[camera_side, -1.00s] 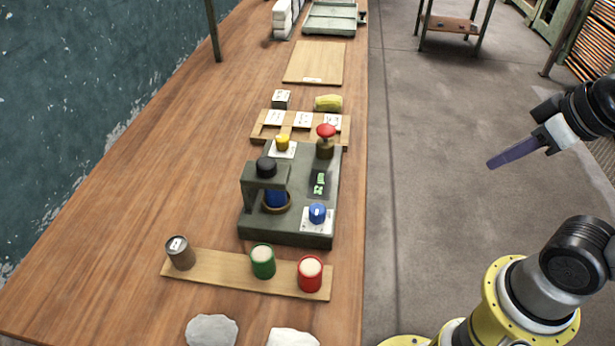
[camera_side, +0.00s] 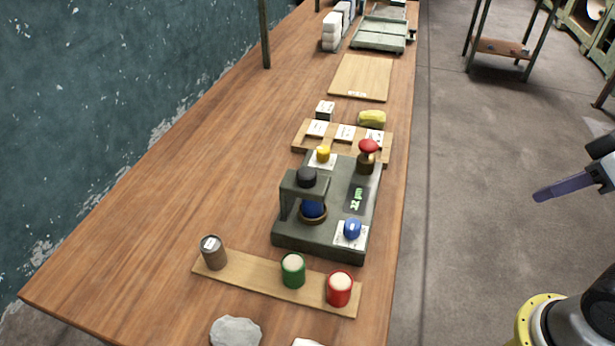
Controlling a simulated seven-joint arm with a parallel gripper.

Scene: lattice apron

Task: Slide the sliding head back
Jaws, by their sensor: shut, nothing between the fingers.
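The green machine (camera_side: 338,232) stands on the wooden bench. Its sliding head (camera_side: 305,187) is an arched bracket with a black knob on top, at the machine's left side. A blue part sits under the head in a brass ring (camera_side: 313,213). A red mushroom button (camera_side: 368,147), a yellow knob (camera_side: 323,153), a blue knob (camera_side: 352,228) and a small green-lit display (camera_side: 356,197) are also on the machine. My gripper (camera_side: 537,197) is shut and empty, over the floor at the right, well apart from the machine.
A wooden board with a grey can (camera_side: 213,252), a green cup (camera_side: 292,270) and a red cup (camera_side: 339,287) lies in front. Behind the machine are a rack with white cards (camera_side: 344,133), a yellow object (camera_side: 372,118) and a wooden board (camera_side: 361,78). The bench's left side is clear.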

